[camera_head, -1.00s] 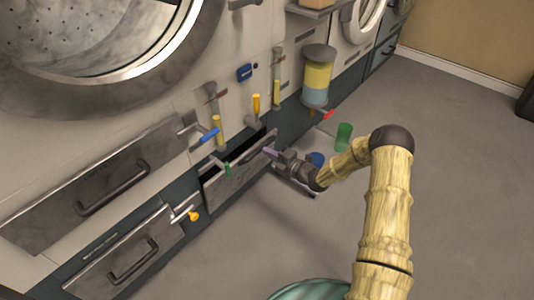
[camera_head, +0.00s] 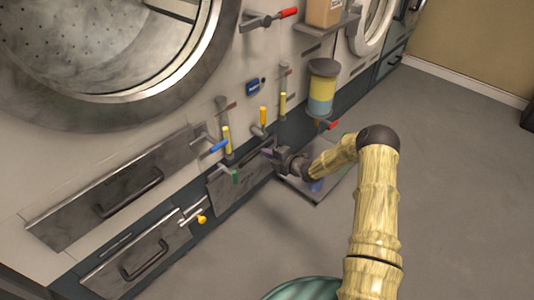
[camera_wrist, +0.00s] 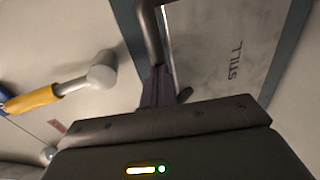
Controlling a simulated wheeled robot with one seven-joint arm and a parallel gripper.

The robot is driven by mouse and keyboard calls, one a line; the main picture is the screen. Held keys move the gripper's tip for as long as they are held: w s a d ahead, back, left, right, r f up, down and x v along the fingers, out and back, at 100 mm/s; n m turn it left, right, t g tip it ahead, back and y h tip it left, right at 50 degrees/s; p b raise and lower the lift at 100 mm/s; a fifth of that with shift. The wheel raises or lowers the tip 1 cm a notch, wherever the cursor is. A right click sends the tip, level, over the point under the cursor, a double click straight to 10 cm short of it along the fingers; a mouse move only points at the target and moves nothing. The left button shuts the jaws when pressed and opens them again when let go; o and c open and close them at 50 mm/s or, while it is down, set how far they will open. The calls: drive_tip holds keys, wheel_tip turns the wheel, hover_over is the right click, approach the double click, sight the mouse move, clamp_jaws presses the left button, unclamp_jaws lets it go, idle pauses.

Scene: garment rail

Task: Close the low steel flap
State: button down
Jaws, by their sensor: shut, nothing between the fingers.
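The low steel flap (camera_head: 238,178) is in the dark lower band of the machine front, left of my gripper in the head view. It stands about in line with the front, and no dark opening shows above it. In the wrist view it is a grey panel (camera_wrist: 205,60) marked "STILL", with a dark bar handle (camera_wrist: 150,35) beside it. My gripper (camera_head: 269,153) is shut and empty at the flap's upper right end. Its closed fingers (camera_wrist: 158,88) are close to the panel in the wrist view; I cannot tell if they touch it.
Yellow-handled (camera_head: 263,116) and blue-handled (camera_head: 218,146) levers stick out above the flap. A valve with a yellow knob (camera_head: 201,219) is at its lower left. A yellow and blue canister (camera_head: 321,90) hangs to the right. The grey floor (camera_head: 440,170) is open at right.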

drive_tip(key=shift+w+d+r+p, duration=0.1)
drive_tip(key=shift+w+r+p, duration=0.05)
drive_tip(key=shift+r+p, duration=0.25)
drive_tip(key=f+p+v, duration=0.1)
drive_tip(key=p+v, duration=0.5)
drive_tip(key=v, duration=0.8)
drive_tip(key=shift+s, duration=0.2)
drive_tip(key=shift+f, duration=0.15)
